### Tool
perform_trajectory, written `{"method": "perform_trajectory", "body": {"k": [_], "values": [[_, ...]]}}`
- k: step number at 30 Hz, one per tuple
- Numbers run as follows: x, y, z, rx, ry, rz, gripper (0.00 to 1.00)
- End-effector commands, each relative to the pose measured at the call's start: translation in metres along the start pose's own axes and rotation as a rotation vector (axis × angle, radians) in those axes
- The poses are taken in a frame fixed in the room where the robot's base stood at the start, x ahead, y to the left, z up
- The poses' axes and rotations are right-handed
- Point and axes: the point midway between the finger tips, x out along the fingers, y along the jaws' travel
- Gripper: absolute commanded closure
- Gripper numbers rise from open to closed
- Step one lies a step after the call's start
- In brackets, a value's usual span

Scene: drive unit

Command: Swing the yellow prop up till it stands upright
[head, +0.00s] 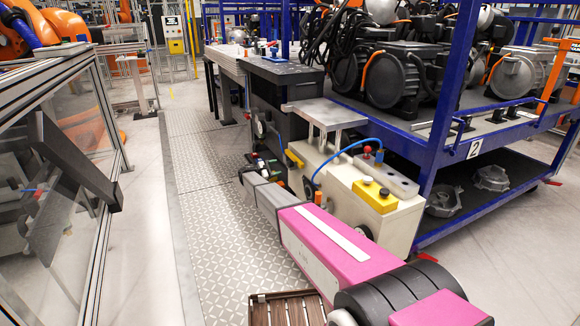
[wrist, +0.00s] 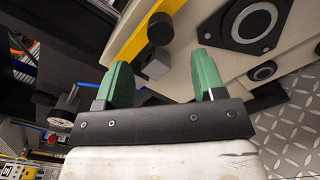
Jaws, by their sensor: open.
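A yellow bar (wrist: 140,38), which looks like the prop, runs diagonally along the cream drive unit (wrist: 178,62) in the wrist view. A black round knob (wrist: 160,28) and a small grey block lie beside it. In the head view a short yellow piece (head: 294,158) shows at the left end of the drive unit (head: 345,185), slanted, not upright; it is probably the same bar. My gripper (wrist: 162,62) has two green fingers spread wide with nothing between them. The bar lies beyond the fingertips; I cannot tell whether either finger touches it.
A grey plate (head: 324,113) stands raised over the unit's far end. A yellow block with black buttons (head: 375,194) sits on its near top. A blue rack (head: 440,120) with motors stands close on the right. The patterned floor strip (head: 205,200) to the left is clear.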

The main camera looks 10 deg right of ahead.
Motion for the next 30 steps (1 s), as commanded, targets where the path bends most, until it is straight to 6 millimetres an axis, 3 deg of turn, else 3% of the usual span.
{"method": "perform_trajectory", "body": {"k": [9,15,28,29,30], "values": [[0.058,-0.001,0.0,0.001,0.0,-0.003,0.37],[0.081,-0.001,0.0,0.001,0.002,-0.002,0.37],[0.09,-0.001,0.0,0.001,0.001,-0.002,0.37],[0.09,-0.001,0.0,0.001,0.001,-0.002,0.44],[0.09,-0.001,0.0,0.001,0.002,-0.002,0.57]]}}
